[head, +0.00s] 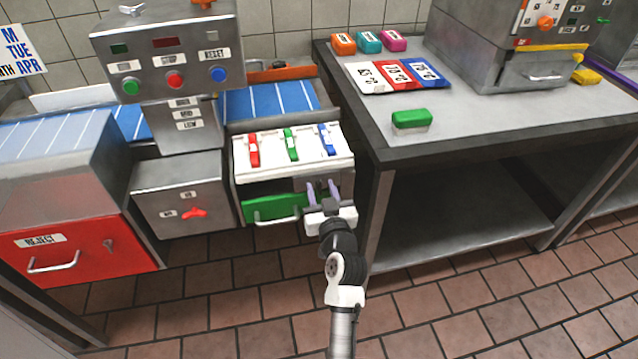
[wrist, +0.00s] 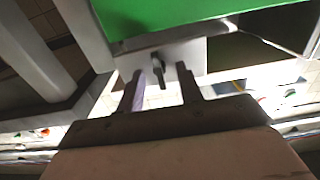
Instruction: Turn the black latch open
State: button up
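A small black latch (wrist: 158,66) shows in the wrist view on a pale metal plate beside the green drawer front (wrist: 185,12). My gripper (wrist: 161,76) is open, with one finger on each side of the latch and visible gaps between. I cannot tell how far the fingertips reach past it. In the head view my gripper (head: 322,185) is just right of the green drawer (head: 262,209), below the white panel (head: 245,172). The latch is hidden there behind my gripper, or too small to make out.
The white panel carries red (head: 253,150), green (head: 291,145) and blue (head: 327,140) switches just above my gripper. A metal table (head: 480,145) stands close on the right, its leg near my arm. A red reject bin (head: 90,252) is at left. The tiled floor in front is clear.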

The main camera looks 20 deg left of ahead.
grip_shut()
dwell(0.3)
jog(key=shift+r, duration=0.1)
jog(key=m+p, duration=0.1)
jog(key=m, duration=0.3)
jog(key=shift+w+d+m+p, duration=0.1)
jog(key=shift+m+p, duration=1.25)
jog(key=shift+m, duration=2.15)
jog(key=shift+w+d+m+p, duration=0.1)
jog(key=shift+m+p, duration=1.25)
jog(key=shift+m, duration=2.15)
